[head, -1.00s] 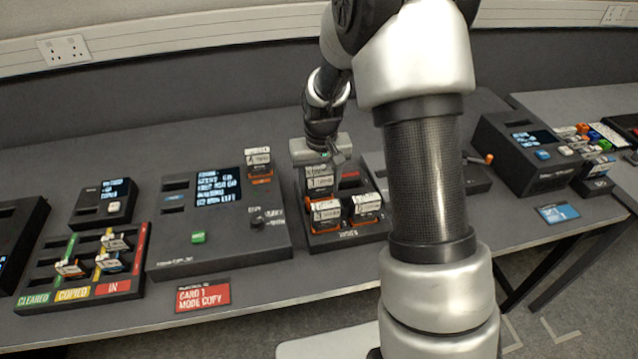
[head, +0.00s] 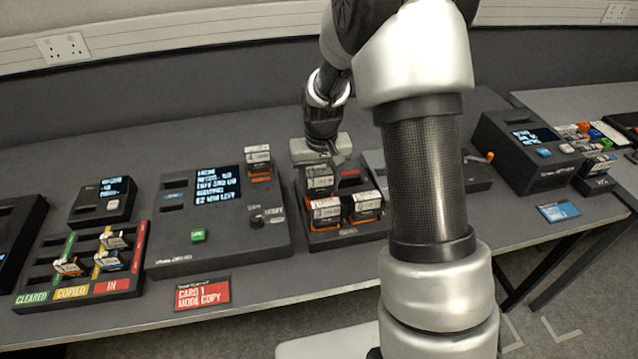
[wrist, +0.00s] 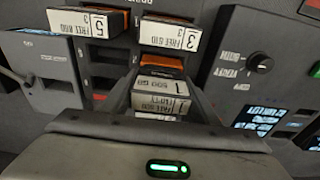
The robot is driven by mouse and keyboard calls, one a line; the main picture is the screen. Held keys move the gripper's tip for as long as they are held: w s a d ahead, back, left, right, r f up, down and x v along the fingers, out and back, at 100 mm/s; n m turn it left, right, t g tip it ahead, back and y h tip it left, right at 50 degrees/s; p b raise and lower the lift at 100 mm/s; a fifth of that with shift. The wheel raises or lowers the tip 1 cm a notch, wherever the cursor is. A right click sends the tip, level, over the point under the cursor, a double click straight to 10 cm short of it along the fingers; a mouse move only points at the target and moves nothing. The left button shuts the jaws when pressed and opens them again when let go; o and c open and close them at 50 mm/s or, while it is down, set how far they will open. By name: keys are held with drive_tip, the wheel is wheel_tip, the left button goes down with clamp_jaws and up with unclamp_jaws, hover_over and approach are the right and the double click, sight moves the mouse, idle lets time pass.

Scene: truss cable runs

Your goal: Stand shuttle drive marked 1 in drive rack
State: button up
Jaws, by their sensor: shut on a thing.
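The shuttle drive marked 1 (wrist: 160,87) has a white label and an orange end. It is between the fingers of my gripper (wrist: 160,105), which is shut on it. In the head view the drive (head: 320,180) is upright at the back left of the dark drive rack (head: 345,238), with my gripper (head: 320,160) above it. I cannot tell whether its lower end is seated in the slot. Drives marked 3 (wrist: 170,35) and 5 (wrist: 82,22) stand in the rack's front row, left and right in the head view (head: 326,210) (head: 365,203).
A copy console (head: 215,240) with a lit screen stands left of the rack, with another drive (head: 257,158) at its back right corner. A red sign (head: 203,295) is on the table's front edge.

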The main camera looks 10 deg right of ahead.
sight(319, 171)
drive_tip(key=shift+f+b, duration=1.3)
drive_tip(key=shift+f, duration=0.35)
idle(1.0)
drive_tip(key=o, duration=1.8)
drive_tip(key=shift+r, duration=0.1)
drive_tip(key=shift+r+p, duration=2.5)
drive_tip(key=shift+r, duration=1.15)
